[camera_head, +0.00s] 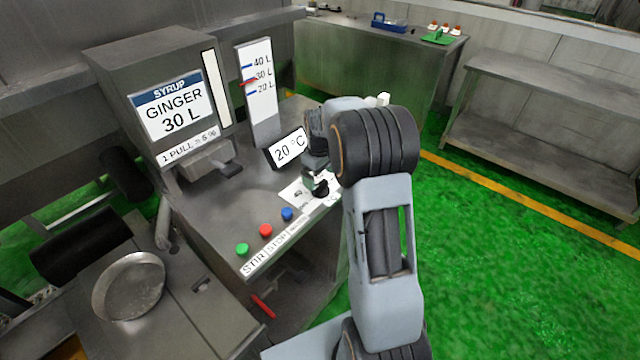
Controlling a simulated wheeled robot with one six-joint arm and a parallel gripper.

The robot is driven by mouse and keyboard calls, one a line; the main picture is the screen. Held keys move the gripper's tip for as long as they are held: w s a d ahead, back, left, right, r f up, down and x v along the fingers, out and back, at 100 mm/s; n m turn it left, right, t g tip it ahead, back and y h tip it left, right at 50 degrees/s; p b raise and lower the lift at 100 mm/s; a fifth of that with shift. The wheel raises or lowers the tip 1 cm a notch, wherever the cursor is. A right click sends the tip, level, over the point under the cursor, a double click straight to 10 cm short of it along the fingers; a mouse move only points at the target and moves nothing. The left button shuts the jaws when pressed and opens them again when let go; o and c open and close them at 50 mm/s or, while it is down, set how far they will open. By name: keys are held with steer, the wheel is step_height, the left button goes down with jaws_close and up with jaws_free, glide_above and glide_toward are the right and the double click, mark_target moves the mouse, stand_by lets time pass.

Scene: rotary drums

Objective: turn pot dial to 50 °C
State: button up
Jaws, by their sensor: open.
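A black dial (321,189) sits on a white printed plate (297,194) at the right end of the steel console top. My arm covers part of the plate, so most of its markings are hidden or too small to read. My gripper (318,181) is at the dial, just above or around it; I cannot tell whether the fingers touch it. It is open. A tilted white display (289,148) behind the plate reads 20 °C.
Green (242,249), red (265,230) and blue (287,214) buttons stand left of the dial. A syrup dispenser (168,110) marked GINGER 30 L and a level gauge (260,85) rise behind. A round metal pan (129,286) lies at lower left. Green floor is clear at right.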

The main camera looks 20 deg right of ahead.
mark_target(320, 184)
steer(key=shift+f, duration=2.15)
steer(key=c, duration=0.9)
